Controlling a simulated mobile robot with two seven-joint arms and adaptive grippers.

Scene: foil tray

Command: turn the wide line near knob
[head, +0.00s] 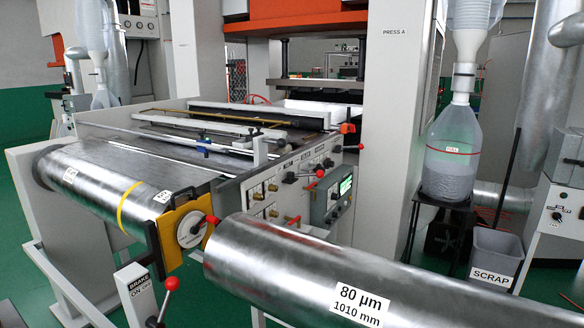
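A white side panel (256,212) of the foil machine faces me in the middle of the head view. It carries several small brass knobs, among them one on the left (272,187) and one lower down (274,213). Black levers with red tips, such as one at the top (320,173), also sit on it. The labels are too small to read, so I cannot tell which knob is the wide line near knob. The big foil roll in front hides the panel's lower part. Neither gripper is in view.
A large foil roll (300,265) marked 80 µm, 1010 mm crosses the front right. A yellow plate (168,238) with a red-tipped handle stands left of the panel. A grey display box (332,200) juts out at its right. A red-ball brake lever (170,284) stands at the front.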

